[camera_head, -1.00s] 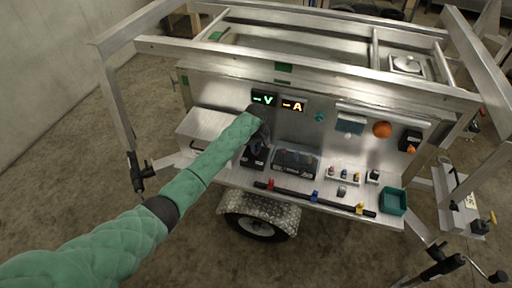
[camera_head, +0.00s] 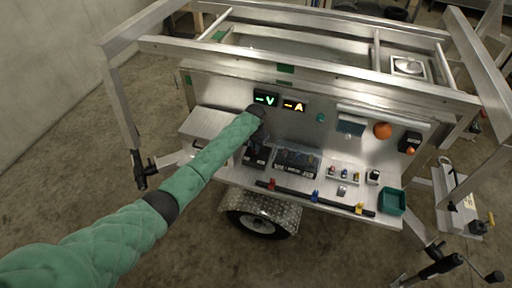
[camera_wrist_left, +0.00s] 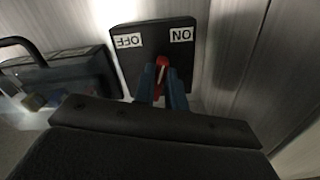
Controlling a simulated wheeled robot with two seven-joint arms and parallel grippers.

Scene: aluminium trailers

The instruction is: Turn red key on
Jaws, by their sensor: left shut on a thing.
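The red key (camera_wrist_left: 162,70) stands on a black switch box (camera_wrist_left: 130,48) in the left wrist view. The box carries white OFF and ON labels, which read upside down there. The key sits between the two labels. My left gripper (camera_wrist_left: 163,82) is shut on the key, with one blue finger on each side of it. In the head view my green left arm reaches to the left part of the trailer's shelf, and the black switch box (camera_head: 255,158) shows below its wrist. The key itself is hidden there. My right gripper is not in view.
A dark clear-lidded case (camera_head: 297,160) stands beside the switch box. A black bar with coloured clips (camera_head: 315,198) runs along the shelf's front. A teal bin (camera_head: 392,202) stands at the right end. Lit V and A displays (camera_head: 279,102) are on the panel above.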

